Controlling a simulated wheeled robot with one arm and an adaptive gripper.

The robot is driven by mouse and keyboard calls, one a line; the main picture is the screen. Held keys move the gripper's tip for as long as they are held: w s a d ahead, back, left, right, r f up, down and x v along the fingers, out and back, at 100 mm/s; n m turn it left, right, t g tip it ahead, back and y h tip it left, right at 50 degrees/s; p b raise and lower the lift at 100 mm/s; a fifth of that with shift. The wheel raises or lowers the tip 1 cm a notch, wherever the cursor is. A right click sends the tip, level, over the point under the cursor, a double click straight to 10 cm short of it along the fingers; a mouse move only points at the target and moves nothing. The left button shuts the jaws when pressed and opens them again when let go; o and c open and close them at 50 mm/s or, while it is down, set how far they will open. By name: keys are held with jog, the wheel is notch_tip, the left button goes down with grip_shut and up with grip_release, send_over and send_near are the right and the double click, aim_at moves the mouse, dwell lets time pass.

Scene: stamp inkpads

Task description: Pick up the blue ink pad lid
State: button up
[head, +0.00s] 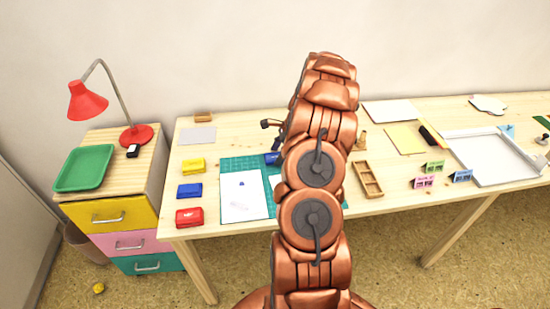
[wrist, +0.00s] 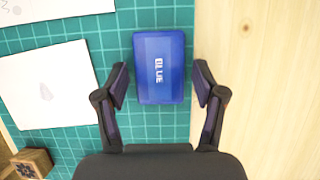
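The blue ink pad lid (wrist: 145,88), a rounded rectangle with "BLUE" in white, lies on the teal cutting mat (wrist: 120,130) near its edge in the wrist view. I cannot tell whether a pad base is under it. My gripper (wrist: 161,78) is open, with one finger on each side of the lid and a gap on both sides. In the head view a piece of blue (head: 272,158) shows beside my arm, which hides most of that spot. A separate blue pad (head: 189,190) lies left of the mat.
A yellow pad (head: 193,166) and a red pad (head: 189,217) lie in the same column at the left. White paper (head: 245,195) lies on the mat. A small wooden stamp (wrist: 32,160) is at lower left in the wrist view. A wooden tray (head: 368,179) is right of my arm.

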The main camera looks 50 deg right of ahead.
jog(key=c, duration=0.5)
jog(key=shift+r, duration=0.1)
jog(key=shift+c, duration=0.2)
